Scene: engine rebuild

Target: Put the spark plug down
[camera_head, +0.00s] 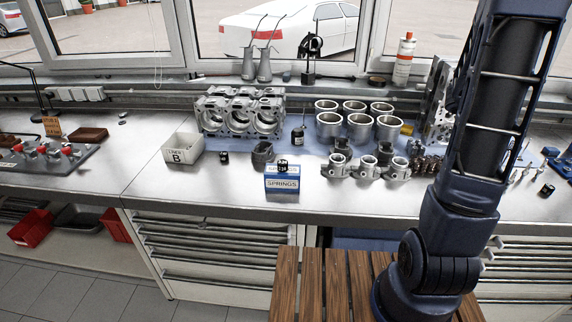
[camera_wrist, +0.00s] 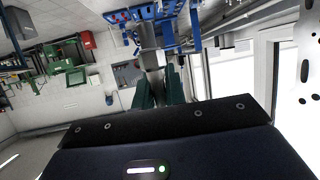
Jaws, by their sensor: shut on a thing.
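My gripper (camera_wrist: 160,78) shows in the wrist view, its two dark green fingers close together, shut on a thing. In the head view my arm rises at the right and the gripper is out of sight. Several small slim pale pieces (camera_head: 512,178) stand on the bench at the right; I cannot tell whether they are spark plugs.
The metal bench (camera_head: 225,196) holds an engine block (camera_head: 240,112), several cylinder liners (camera_head: 361,128), pistons (camera_head: 368,168), a white bin (camera_head: 182,149) marked B and a blue-and-white SPRINGS box (camera_head: 282,184). Bare bench lies left of the SPRINGS box. A slatted wooden surface (camera_head: 312,290) is in front.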

